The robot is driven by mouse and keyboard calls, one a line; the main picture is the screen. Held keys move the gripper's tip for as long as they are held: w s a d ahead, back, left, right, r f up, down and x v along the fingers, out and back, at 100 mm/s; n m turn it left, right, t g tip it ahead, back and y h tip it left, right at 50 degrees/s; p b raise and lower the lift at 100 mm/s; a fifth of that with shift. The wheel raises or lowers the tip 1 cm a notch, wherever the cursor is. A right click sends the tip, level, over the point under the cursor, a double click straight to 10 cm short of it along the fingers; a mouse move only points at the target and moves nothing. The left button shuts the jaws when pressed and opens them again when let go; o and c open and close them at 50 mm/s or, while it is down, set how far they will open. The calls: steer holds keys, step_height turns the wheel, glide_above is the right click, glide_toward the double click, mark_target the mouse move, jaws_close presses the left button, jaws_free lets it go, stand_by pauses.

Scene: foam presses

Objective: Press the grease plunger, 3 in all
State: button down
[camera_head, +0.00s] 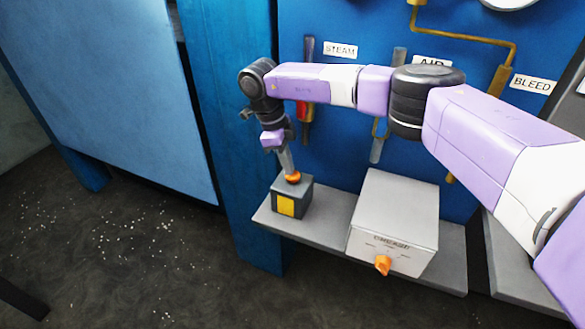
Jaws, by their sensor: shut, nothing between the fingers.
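A small dark grey box with a yellow label (286,207) stands on the grey shelf. An orange button-like plunger (293,178) sits on top of the box. I cannot read any writing on the box, so I cannot confirm it is the grease plunger. My gripper (289,170) points down, shut and empty, with its tip right at the top of the orange plunger. It looks in contact, but I cannot tell whether the plunger is pushed down. The fingertips partly hide the plunger's top.
A pale grey control box (395,215) with an orange knob (382,264) stands to the right on the grey shelf (325,232). Behind are a blue panel, a STEAM label (340,50), a BLEED label (533,84) and brass pipes (465,36). Open floor lies left.

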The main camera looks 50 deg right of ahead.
steer(key=shift+f, duration=0.5)
steer(key=shift+a, duration=0.1)
steer(key=shift+w+a+r+b, duration=0.25)
steer(key=shift+w+a, duration=0.1)
steer(key=shift+w, duration=0.3)
steer(key=shift+w+a+r+b, duration=0.1)
steer(key=shift+w+a+r, duration=0.2)
steer(key=shift+w, duration=0.35)
steer(key=b+v, duration=0.1)
steer(key=v, duration=0.6)
steer(key=shift+r, duration=0.4)
steer(key=shift+a, duration=0.1)
steer(key=shift+w, duration=0.1)
